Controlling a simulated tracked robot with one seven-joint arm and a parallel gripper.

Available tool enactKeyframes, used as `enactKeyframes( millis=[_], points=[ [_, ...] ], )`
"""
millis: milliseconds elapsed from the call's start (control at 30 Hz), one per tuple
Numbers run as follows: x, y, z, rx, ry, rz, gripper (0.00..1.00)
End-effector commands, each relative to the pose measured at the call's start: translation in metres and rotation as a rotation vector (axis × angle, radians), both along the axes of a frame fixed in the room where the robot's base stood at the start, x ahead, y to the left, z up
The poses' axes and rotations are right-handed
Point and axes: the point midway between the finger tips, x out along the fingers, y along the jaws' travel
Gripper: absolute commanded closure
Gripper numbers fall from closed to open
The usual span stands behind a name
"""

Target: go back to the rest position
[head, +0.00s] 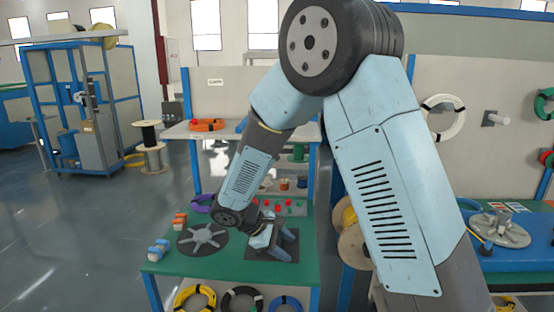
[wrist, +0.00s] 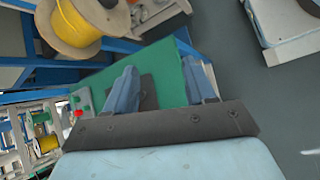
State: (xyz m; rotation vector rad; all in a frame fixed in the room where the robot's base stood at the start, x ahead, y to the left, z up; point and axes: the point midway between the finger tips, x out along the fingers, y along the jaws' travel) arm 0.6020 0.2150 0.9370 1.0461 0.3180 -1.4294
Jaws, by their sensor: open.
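My gripper (head: 262,238) is over the right part of the green table (head: 312,262) in the head view, at a dark plate lying there. In the wrist view its two blue fingers stand wide apart, with green table surface and a dark patch between them. My gripper (wrist: 160,88) is open and I see nothing held between the fingers. My arm bends down from the upper right and hides part of the shelf behind the table.
On the table are a grey spoked disc (head: 203,239), orange items and a blue-and-white item (head: 158,249) at left, and a panel with red buttons (head: 290,207) at the back. Cable coils (head: 195,298) lie below. A yellow spool (wrist: 80,22) is close by in the wrist view.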

Motion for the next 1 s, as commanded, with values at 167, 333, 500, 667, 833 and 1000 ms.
enactKeyframes(
  millis=[167,333,500,667,833,1000],
  points=[
    [-0.008,-0.038,0.045,0.109,-0.047,-0.135,0.45],
    [-0.021,-0.071,0.080,0.214,-0.094,-0.256,0.45],
    [-0.038,-0.102,0.113,0.317,-0.146,-0.372,0.45],
    [-0.058,-0.129,0.140,0.417,-0.202,-0.477,0.45],
    [-0.082,-0.153,0.165,0.523,-0.268,-0.583,0.45],
    [-0.109,-0.174,0.186,0.627,-0.339,-0.681,0.45]
  ],
)
